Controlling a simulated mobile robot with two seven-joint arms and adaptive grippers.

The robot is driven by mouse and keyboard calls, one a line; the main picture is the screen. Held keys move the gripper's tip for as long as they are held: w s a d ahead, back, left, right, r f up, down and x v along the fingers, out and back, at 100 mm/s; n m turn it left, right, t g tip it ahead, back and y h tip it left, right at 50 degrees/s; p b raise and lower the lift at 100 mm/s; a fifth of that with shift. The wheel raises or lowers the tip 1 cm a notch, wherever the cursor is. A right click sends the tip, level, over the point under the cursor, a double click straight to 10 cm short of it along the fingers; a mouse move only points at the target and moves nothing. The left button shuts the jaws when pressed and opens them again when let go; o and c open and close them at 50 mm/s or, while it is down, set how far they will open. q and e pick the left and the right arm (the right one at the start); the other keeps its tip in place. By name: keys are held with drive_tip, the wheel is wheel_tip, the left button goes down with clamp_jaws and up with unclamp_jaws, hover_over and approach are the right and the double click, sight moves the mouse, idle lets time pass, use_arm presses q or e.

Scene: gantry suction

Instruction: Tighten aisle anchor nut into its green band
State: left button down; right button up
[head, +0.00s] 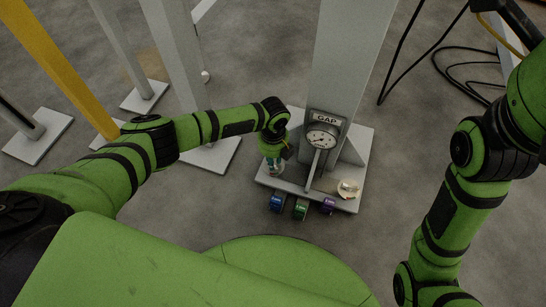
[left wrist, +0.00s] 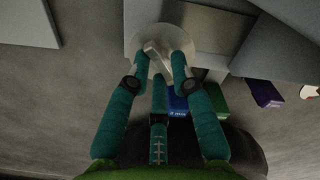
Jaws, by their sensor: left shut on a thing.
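My left gripper (head: 273,168) reaches down to the left side of the grey base plate (head: 262,181) of a column. In the left wrist view its teal fingers (left wrist: 160,65) are shut on a pale metal anchor nut (left wrist: 155,48) above a round washer (left wrist: 133,41). In the head view the gripper mostly hides this nut. A round dial gauge (head: 321,137) marked "GAP" stands in front of the column. Its needle and any green band are too small to read. A second pale nut (head: 348,188) sits at the plate's right front. My right gripper is out of frame.
The grey column (head: 347,60) rises behind the gauge. More posts and a yellow post (head: 62,70) stand left. Black cables (head: 455,65) lie at right. Bare floor surrounds the plate.

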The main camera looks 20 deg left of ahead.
use_arm(q)
drive_tip(key=shift+w+d+r, duration=0.1)
drive_tip(key=shift+d, duration=0.1)
drive_tip(key=c, duration=1.2)
unclamp_jaws()
drive_tip(key=shift+o, duration=0.2)
drive_tip(key=shift+a, duration=0.1)
drive_tip(key=shift+r, duration=0.1)
wheel_tip(320, 180, up, 12)
